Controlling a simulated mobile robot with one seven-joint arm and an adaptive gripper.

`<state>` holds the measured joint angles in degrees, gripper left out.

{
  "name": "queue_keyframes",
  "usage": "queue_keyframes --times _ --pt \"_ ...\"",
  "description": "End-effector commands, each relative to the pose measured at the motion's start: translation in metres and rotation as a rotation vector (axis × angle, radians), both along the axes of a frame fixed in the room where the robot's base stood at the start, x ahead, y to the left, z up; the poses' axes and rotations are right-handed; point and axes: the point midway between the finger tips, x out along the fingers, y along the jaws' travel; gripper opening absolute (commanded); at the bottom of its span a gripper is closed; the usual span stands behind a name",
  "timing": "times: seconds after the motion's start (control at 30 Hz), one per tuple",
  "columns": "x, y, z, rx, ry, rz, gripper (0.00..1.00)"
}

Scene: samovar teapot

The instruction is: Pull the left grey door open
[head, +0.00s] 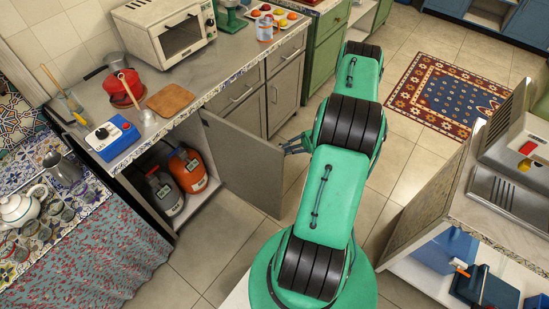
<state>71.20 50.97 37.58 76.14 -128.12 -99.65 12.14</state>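The left grey door (245,163) stands swung well out from the counter front, its left edge at the cabinet and its free edge to the right. The open cabinet behind it shows an orange canister (189,170) and a grey canister (166,195) on its floor. The door's handle is not visible.
More grey doors (284,94) are closed farther along the counter. The counter holds a red pot (124,86), a blue box (113,138) and a toaster oven (170,36). A grey-topped unit (480,215) stands at right. Tiled floor (203,250) is clear before the cabinet.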

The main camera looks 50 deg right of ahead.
Motion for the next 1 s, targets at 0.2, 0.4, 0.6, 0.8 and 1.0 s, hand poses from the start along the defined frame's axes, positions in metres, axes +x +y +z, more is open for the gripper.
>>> queue_keyframes --times 0.2,0.4,0.6,0.8,1.0 --pt "0.0000 -0.0049 -0.0013 0.001 0.003 0.013 0.00" --pt "0.0002 -0.0051 -0.0009 0.000 0.002 0.013 0.00" --pt "0.0007 -0.0051 -0.0006 0.000 0.001 0.012 0.31" --pt "0.0011 -0.0053 -0.0002 -0.001 0.001 0.012 0.31" --pt "-0.0007 -0.0088 -0.0002 -0.001 0.000 0.011 0.31"
